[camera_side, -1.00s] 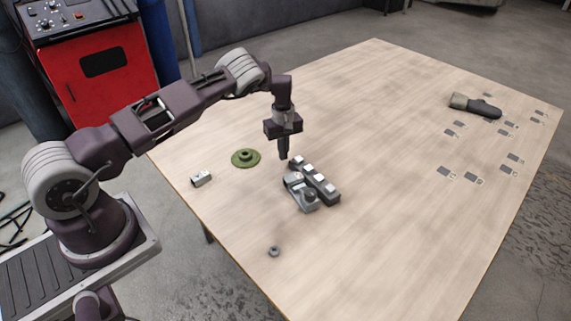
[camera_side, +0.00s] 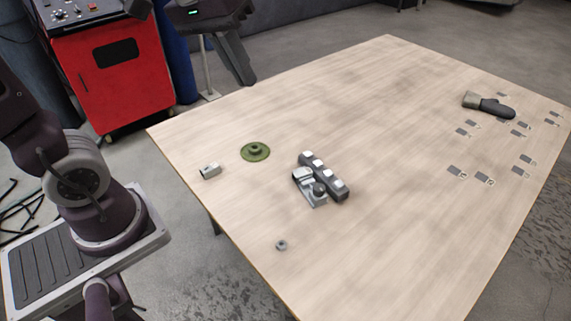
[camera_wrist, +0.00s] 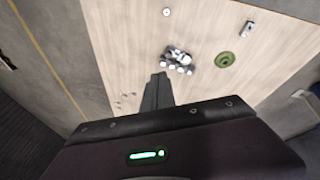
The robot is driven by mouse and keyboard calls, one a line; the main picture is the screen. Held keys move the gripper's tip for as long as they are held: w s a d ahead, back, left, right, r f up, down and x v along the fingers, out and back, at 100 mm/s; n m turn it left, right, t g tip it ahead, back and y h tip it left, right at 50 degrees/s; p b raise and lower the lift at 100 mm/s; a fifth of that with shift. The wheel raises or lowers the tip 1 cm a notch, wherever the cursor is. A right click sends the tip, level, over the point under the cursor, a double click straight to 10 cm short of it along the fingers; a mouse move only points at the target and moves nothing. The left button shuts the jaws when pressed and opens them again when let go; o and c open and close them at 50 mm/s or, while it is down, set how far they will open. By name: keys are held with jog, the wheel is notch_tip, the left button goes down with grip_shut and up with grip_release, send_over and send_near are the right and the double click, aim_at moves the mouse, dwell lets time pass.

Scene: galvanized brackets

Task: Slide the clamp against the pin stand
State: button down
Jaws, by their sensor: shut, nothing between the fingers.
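The clamp (camera_side: 309,187), a silver-grey piece with a dark round knob, sits flat on the table. It lies alongside the pin stand (camera_side: 337,187), a dark bar with several white tops, and looks to be against its long side; a thin gap cannot be ruled out. In the wrist view the clamp (camera_wrist: 179,54) and the pin stand (camera_wrist: 175,69) also show close together. My gripper (camera_side: 247,78) is shut and empty, high up and well away from both. Its fingers (camera_wrist: 159,77) also show in the wrist view.
A green flanged disc (camera_side: 255,152), a small metal bracket (camera_side: 210,171) and a small nut (camera_side: 281,245) lie on the table (camera_side: 400,240). A dark glove-like item (camera_side: 488,106) and several grey label patches (camera_side: 484,179) lie at the right.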

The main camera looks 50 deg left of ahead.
jog(key=s+d+f+m+t+y, duration=0.15)
jog(key=s+m, duration=0.25)
jog(key=s, duration=0.8)
jog(key=g, duration=0.4)
send_over(310, 210)
jog(key=s, duration=0.5)
notch_tip(310, 210, down, 22)
jog(key=shift+g, duration=0.65)
jog(key=f, duration=2.1)
jog(key=shift+w+f, duration=0.3)
jog(key=shift+w, duration=0.1)
jog(key=w, duration=0.3)
jog(key=shift+r, duration=0.2)
jog(key=shift+w, duration=0.55)
